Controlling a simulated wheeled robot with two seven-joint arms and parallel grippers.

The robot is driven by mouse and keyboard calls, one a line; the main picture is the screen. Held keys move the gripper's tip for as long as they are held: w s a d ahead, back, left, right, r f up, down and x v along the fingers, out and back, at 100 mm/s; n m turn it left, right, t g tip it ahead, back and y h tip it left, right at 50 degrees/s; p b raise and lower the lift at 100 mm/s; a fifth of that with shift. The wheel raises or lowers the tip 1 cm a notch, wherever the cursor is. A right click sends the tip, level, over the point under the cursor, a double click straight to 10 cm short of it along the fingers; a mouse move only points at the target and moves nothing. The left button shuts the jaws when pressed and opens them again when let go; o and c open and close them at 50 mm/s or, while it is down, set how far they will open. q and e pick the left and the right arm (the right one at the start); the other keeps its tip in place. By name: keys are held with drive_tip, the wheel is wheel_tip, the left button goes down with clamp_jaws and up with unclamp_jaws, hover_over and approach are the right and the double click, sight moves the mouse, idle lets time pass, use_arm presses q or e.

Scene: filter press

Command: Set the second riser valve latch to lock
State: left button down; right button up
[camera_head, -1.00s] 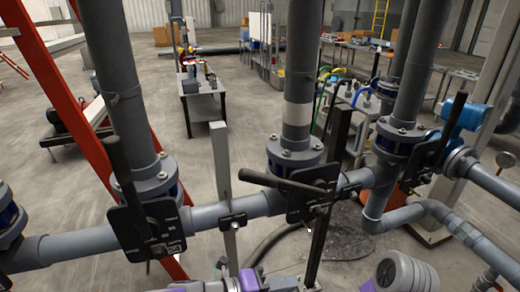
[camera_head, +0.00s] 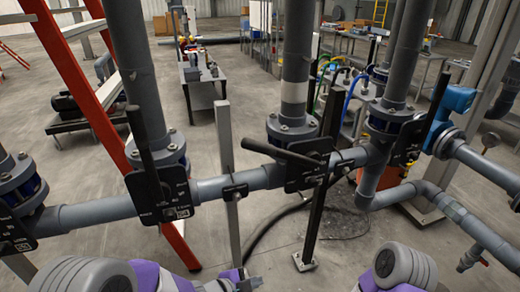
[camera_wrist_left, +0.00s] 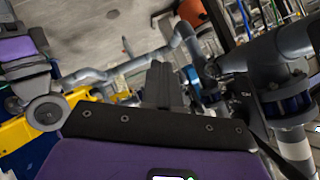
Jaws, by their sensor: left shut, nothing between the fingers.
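Several grey risers rise from a horizontal pipe (camera_head: 100,212), each with a valve and black plate. The left full riser's plate (camera_head: 163,195) has an upright black lever (camera_head: 140,137). The middle riser's plate (camera_head: 308,172) has a lever (camera_head: 278,152) lying nearly level, pointing left. The right riser's plate (camera_head: 407,143) has an upright lever (camera_head: 436,100). Latch details on the plates are too small to read. My left gripper (camera_head: 241,281) is low at the bottom centre, apart from the valves. In the wrist view its fingers (camera_wrist_left: 163,85) are shut and empty. My right gripper is out of view.
A valve (camera_wrist_left: 287,100) and pipe fill the right of the wrist view. An orange ladder frame (camera_head: 85,75) stands behind the pipes at left. A light post (camera_head: 228,165) and dark post (camera_head: 318,205) stand by the pipe.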

use_arm(q)
drive_tip(key=s+a+f+n+g+y, duration=0.25)
drive_tip(key=a+f+n, duration=0.25)
drive_tip(key=f+n, duration=0.5)
drive_tip(key=s+a+f+n+g+y, duration=0.1)
drive_tip(key=s+a+f+n+g, duration=0.2)
drive_tip(key=s+f+n, duration=0.7)
wheel_tip(320, 180, down, 4)
drive_tip(key=shift+s+r+n+g+y, duration=0.1)
drive_tip(key=shift+s+n+g+y, duration=0.45)
drive_tip(key=shift+s, duration=0.7)
